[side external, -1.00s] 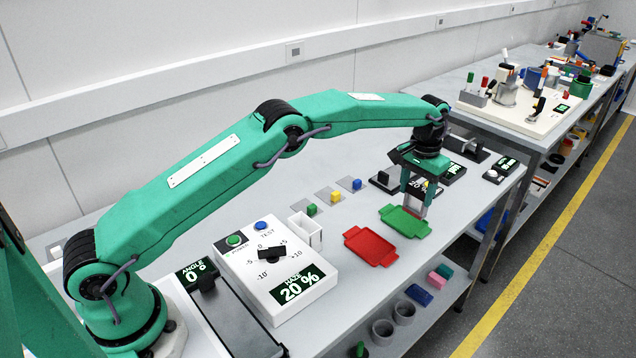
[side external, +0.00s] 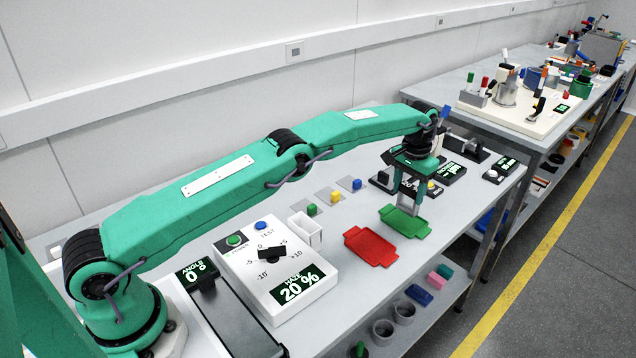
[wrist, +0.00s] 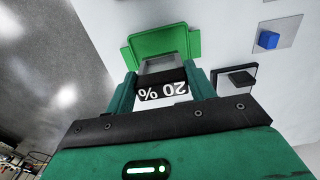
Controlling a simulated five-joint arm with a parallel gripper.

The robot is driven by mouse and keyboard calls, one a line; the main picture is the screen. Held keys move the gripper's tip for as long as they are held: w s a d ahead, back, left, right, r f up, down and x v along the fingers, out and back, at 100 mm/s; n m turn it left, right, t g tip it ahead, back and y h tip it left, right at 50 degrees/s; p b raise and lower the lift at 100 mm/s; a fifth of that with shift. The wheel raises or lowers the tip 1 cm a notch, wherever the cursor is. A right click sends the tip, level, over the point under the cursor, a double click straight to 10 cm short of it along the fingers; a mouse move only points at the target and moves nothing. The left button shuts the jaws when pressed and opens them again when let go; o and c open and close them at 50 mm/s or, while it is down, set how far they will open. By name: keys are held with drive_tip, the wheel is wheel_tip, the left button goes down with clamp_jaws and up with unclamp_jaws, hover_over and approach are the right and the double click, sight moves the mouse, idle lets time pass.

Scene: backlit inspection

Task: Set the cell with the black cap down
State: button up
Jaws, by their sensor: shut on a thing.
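My gripper (side external: 404,198) is over the green tray (side external: 408,228) in the side external view. It points down and is shut on a cell. In the wrist view, the grey, see-through cell (wrist: 158,64) with its black cap (wrist: 160,77) sits between my fingers, in front of the green tray (wrist: 190,42). The cell looks about upright. The fingers hide much of it in the side external view, and I cannot tell whether its base touches the tray.
A red tray (side external: 370,246) lies to the left of the green one. A white box (side external: 306,230), the haze control unit (side external: 290,262) and small green, yellow and blue blocks (side external: 357,184) stand nearby. Black stations with displays (side external: 450,172) are behind my gripper. The bench's front edge is close.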

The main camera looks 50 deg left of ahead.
sight(407, 199)
drive_tip(key=shift+f, duration=1.7)
drive_tip(key=shift+f, duration=0.15)
drive_tip(key=o, duration=1.3)
drive_tip(key=shift+r, duration=3.85)
drive_tip(key=shift+r, duration=0.15)
